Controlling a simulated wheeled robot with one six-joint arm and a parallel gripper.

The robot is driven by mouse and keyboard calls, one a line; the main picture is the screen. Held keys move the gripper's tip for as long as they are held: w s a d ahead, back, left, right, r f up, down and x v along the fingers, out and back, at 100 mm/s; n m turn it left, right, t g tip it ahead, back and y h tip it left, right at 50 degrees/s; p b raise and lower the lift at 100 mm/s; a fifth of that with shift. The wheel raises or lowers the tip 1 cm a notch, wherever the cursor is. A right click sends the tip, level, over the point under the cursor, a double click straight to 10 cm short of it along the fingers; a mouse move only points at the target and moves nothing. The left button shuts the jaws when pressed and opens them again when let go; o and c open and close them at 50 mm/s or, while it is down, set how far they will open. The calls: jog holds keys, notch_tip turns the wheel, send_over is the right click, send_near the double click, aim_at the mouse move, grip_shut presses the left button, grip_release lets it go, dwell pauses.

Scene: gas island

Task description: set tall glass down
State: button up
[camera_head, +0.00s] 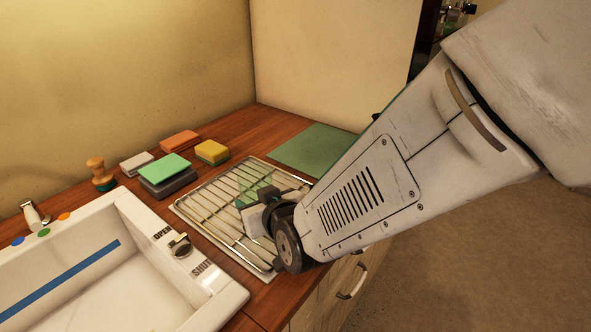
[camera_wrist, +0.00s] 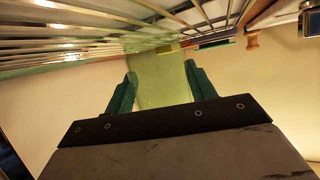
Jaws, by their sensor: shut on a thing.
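The tall glass (camera_head: 262,187) is see-through and pale green. It is over the metal drying rack (camera_head: 208,205), partly hidden behind my gripper (camera_head: 248,207) in the head view. In the wrist view my gripper (camera_wrist: 161,92) has its green fingers on both sides of the glass (camera_wrist: 160,72), shut on it. The far end of the glass is close to the rack's bars (camera_wrist: 70,45) there. I cannot tell whether it touches them.
A white sink (camera_head: 235,296) with a tap knob (camera_head: 180,245) lies left of the rack. Several sponges (camera_head: 212,152) and a wooden-handled brush (camera_head: 100,174) stand behind it. A flat green mat (camera_head: 312,148) lies at the back right. Cabinet drawers (camera_head: 345,285) drop off at the front.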

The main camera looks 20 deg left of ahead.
jog(key=o, duration=1.1)
jog(key=shift+r, duration=0.15)
jog(key=v, duration=1.2)
